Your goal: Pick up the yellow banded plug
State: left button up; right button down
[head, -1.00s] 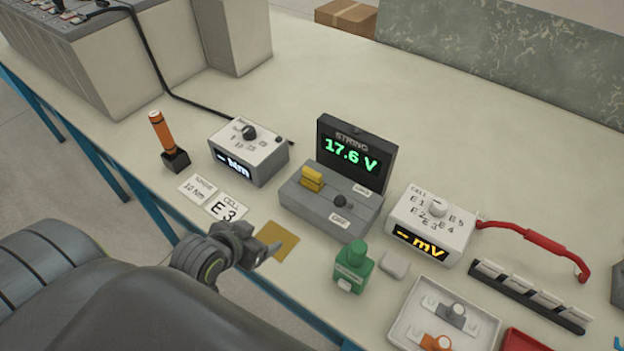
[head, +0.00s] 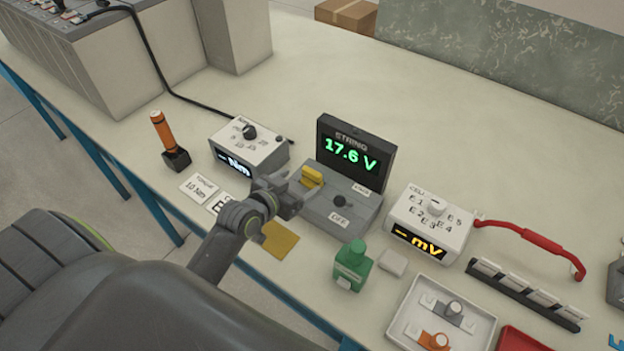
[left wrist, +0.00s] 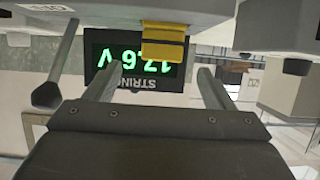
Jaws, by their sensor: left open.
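The yellow plug (head: 312,178) sits on the left part of the grey box that carries the STRING display (head: 352,152). In the left wrist view, which shows the scene upside down, the yellow plug (left wrist: 163,42) has a dark band across it. My left gripper (head: 297,192) is just left and in front of the plug. In the wrist view its two fingers (left wrist: 158,80) are apart and empty, with the plug beyond their tips and roughly between them. My right gripper is in neither view.
A dark knob (head: 340,201) is on the same grey box, right of the plug. A Nm meter (head: 248,155) stands close behind-left of my gripper. A green bottle (head: 351,268) and a mV meter (head: 430,225) stand to the right. The table behind the display is clear.

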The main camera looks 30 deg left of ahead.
aim_at(310, 174)
pick_arm(q)
jog(key=x, duration=0.4)
jog(key=shift+w+p, duration=0.5)
jog(key=shift+w, duration=0.1)
jog(key=shift+p+x, duration=0.4)
jog(key=shift+x, duration=1.65)
jog(key=shift+s+f, duration=0.1)
jog(key=shift+f, duration=0.05)
jog(key=c, duration=1.1)
